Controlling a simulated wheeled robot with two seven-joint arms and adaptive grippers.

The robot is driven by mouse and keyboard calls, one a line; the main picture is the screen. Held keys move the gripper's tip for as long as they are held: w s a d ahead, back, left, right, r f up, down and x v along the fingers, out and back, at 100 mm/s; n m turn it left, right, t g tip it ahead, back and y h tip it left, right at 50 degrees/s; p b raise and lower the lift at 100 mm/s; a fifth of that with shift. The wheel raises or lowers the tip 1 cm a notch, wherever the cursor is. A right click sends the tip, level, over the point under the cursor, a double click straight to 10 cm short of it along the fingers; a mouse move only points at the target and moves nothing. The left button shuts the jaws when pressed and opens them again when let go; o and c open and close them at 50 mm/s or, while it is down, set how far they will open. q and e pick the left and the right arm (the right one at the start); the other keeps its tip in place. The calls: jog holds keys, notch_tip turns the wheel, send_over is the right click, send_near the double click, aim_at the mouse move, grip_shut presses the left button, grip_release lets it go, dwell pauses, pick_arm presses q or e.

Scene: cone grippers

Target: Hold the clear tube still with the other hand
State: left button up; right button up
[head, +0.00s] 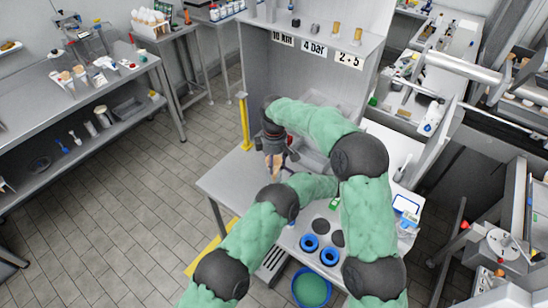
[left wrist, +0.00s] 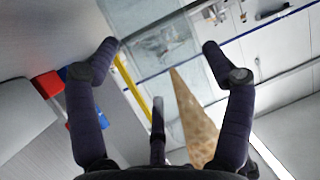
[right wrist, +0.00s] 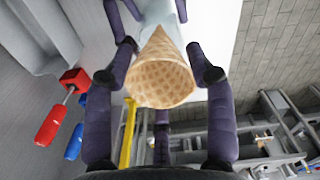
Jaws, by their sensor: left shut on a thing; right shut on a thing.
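A waffle cone (right wrist: 160,75) sits between the fingers of my right gripper (right wrist: 160,55), its open end toward the right wrist camera and its tip pointing away. The pale clear tube (right wrist: 157,12) shows past the tip, with dark fingers on both sides. In the left wrist view the see-through tube (left wrist: 160,45) lies between the fingers of my left gripper (left wrist: 160,52), and the cone (left wrist: 195,125) points toward it. I cannot tell whether the tip is inside the tube. In the head view my right gripper (head: 273,150) points down over the table; my left one is mostly hidden.
The table (head: 225,185) carries blue rings (head: 310,242) and dark round spots at its front right. A blue-rimmed bucket (head: 312,288) stands below its front edge. A yellow post (head: 244,120) rises at its left. Red-handled (right wrist: 48,125) and blue-handled tools hang nearby.

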jog(key=shift+f, duration=2.05)
jog(key=shift+s+f, duration=0.1)
jog(key=shift+f, duration=0.05)
pick_arm(q)
jog(key=shift+r, duration=0.1)
pick_arm(e)
jog(key=o, duration=0.9)
jog(key=shift+f, duration=0.1)
jog(key=shift+c, duration=0.2)
jog(key=shift+r, duration=0.3)
